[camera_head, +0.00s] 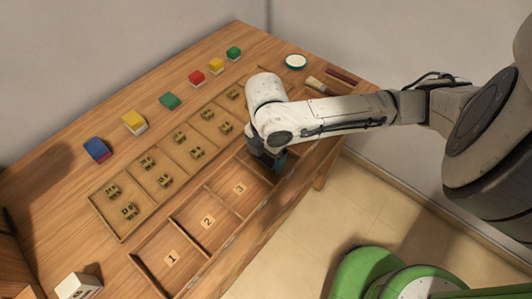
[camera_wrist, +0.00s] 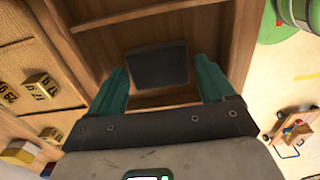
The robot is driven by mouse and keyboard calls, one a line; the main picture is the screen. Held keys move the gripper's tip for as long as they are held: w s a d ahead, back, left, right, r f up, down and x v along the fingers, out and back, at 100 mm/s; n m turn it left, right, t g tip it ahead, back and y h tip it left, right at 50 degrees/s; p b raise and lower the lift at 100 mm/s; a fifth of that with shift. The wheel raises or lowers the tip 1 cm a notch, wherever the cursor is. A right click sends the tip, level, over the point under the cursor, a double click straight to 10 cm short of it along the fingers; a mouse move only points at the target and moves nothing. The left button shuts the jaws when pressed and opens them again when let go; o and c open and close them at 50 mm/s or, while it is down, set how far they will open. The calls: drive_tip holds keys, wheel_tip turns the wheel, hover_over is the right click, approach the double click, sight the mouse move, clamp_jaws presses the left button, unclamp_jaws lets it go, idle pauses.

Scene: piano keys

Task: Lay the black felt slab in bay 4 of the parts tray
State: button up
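The parts tray (camera_head: 222,240) lies along the table's front edge, with bays labelled 1, 2 and 3 visible. My gripper (camera_head: 272,163) is low over the bay beyond 3, and my arm covers most of that bay, including any label. In the wrist view the black felt slab (camera_wrist: 157,66) lies in a wooden bay, between the teal fingers. My gripper (camera_wrist: 163,72) is open there, with a clear gap between the slab and the right finger; the left finger is close to its edge. The slab is hidden in the head view.
A divided box (camera_head: 122,239) with several small numbered blocks lies behind the tray. Coloured blocks, including a blue one (camera_head: 97,149) and a yellow one (camera_head: 134,122), line the back. A white round dish (camera_head: 295,62) and a brush (camera_head: 318,85) lie at the far end.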

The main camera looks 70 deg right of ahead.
sight(267, 157)
drive_tip(key=shift+o, duration=0.5)
drive_tip(key=shift+r, duration=0.1)
wheel_tip(267, 157, up, 12)
drive_tip(key=p, duration=0.1)
idle(0.4)
